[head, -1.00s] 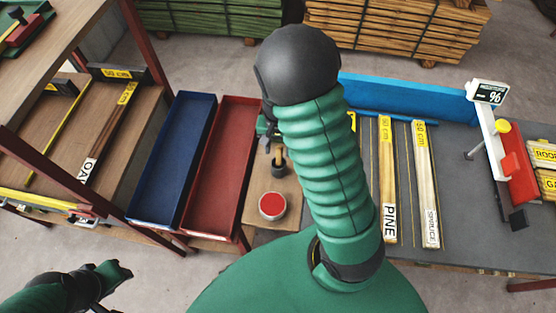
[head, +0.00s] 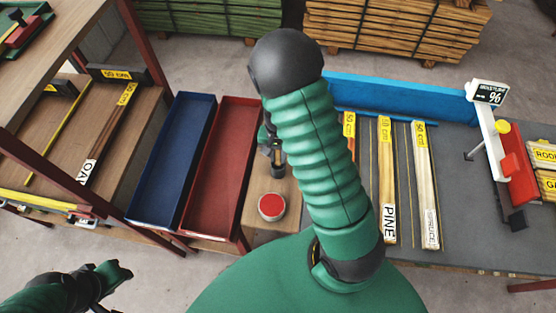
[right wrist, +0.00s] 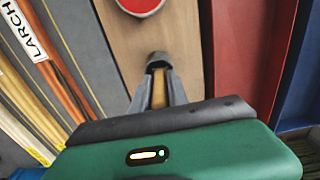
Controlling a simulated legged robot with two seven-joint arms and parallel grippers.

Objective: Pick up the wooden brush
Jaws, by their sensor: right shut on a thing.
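The wooden brush (right wrist: 158,92) shows in the right wrist view as a tan strip between my right gripper's fingers (right wrist: 158,88). A dark end cap shows just beyond it, and the palm hides the rest. In the head view, my right gripper (head: 272,152) is over the narrow wooden surface, partly behind my right arm. The small brush (head: 278,171) shows there below the gripper. My right gripper is shut on the brush; I cannot tell whether the brush is clear of the surface. My left gripper (head: 118,272) is far off at the lower left, its opening unclear.
A round red-topped tub (head: 271,207) stands close to the brush. A red tray (head: 222,165) and a blue tray (head: 172,160) lie to the left. Labelled wood strips (head: 387,180) lie on the grey table (head: 465,220) to the right.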

